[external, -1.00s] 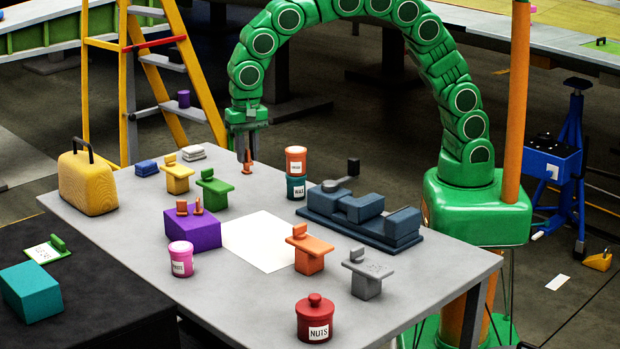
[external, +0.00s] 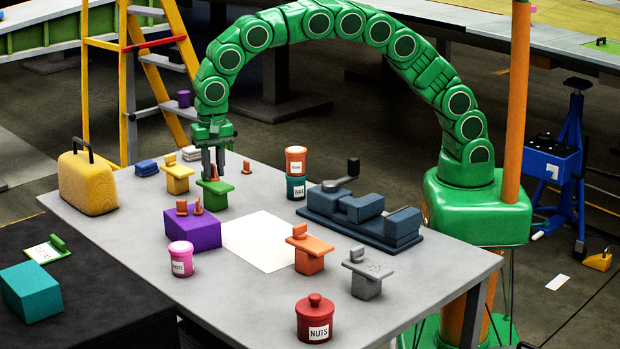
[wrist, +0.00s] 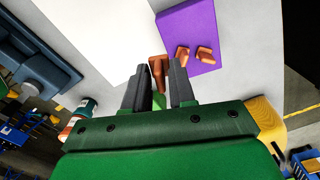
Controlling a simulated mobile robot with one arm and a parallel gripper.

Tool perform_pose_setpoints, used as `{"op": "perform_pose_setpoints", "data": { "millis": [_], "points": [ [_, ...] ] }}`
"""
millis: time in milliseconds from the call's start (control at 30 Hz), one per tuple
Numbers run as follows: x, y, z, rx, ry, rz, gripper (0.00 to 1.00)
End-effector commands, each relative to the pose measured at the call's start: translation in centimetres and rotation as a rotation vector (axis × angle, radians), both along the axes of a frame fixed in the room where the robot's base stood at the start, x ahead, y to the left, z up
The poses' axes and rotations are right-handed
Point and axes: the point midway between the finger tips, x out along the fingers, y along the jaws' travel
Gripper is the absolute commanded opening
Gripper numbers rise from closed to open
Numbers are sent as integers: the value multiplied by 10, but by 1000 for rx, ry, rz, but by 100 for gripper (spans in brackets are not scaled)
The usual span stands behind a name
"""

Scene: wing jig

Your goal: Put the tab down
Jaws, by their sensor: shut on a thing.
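My gripper (external: 213,169) is over the green T-shaped stand (external: 216,188) on the grey table. In the wrist view my gripper (wrist: 160,85) has its two dark fingers closed around a small orange tab (wrist: 157,67), which juts out past the fingertips. In the external view the tab is small and mostly hidden by the fingers. Part of the green stand (wrist: 159,102) shows between the fingers. I cannot tell whether the tab touches the stand. Another small orange piece (external: 247,167) stands on the table to the right of my gripper.
A purple block (external: 192,230) with two orange pieces stands in front of my gripper. A yellow stand (external: 177,181) is close on the left. Stacked jars (external: 296,174) and a dark blue vise (external: 360,215) are to the right. A white sheet (external: 262,243) lies bare mid-table.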

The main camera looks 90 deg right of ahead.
Motion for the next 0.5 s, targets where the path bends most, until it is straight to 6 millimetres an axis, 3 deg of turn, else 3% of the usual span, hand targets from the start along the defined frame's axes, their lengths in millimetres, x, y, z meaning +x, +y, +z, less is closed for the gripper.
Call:
{"op": "perform_pose_setpoints", "data": {
  "millis": [500],
  "points": [
    [40, 15, -44, 0, 2, 1, 0]
  ]
}}
